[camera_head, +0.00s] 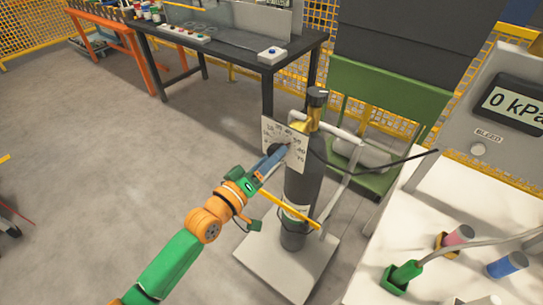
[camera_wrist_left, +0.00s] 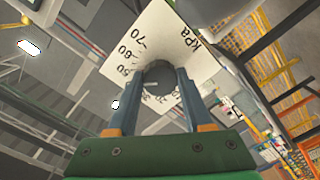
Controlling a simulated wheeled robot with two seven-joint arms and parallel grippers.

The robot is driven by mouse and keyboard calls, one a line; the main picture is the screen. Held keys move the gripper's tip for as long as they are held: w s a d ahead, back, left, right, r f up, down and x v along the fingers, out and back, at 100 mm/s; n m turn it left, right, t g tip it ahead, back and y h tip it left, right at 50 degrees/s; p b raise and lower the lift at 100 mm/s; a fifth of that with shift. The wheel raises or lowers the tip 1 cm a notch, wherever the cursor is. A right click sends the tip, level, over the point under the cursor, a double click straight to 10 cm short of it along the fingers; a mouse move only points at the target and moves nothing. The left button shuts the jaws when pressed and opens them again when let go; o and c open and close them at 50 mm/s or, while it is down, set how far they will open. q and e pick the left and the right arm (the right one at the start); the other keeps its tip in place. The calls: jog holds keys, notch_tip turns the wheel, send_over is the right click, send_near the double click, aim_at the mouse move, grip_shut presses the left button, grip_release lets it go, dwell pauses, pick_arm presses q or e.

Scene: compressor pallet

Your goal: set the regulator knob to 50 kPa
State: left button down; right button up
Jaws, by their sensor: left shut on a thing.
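The regulator knob (camera_wrist_left: 158,72) is a dark round knob in front of a white dial plate (camera_head: 296,138) marked in kPa, mounted by the top of a dark gas cylinder (camera_head: 300,185). My left gripper (camera_head: 279,153) reaches the plate from the lower left. In the left wrist view its two blue fingers stand on either side of the knob and are shut on it. The plate (camera_wrist_left: 150,38) shows numbers such as 50, 60 and 70 around the knob. I cannot tell which mark the knob points to. A display (camera_head: 515,103) at the right reads 0 kPa. My right gripper is out of view.
A grey panel with a bleed button (camera_head: 478,150) stands at the right. A white table (camera_head: 440,205) carries pink, blue and green fittings with a cable. A dark workbench (camera_head: 230,52) stands behind.

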pick_arm(q)
jog(key=shift+r+m, duration=0.15)
jog(key=shift+m, duration=0.25)
jog(key=shift+c, duration=1.5)
grip_release()
jog(key=shift+w, duration=0.1)
jog(key=v, duration=0.7)
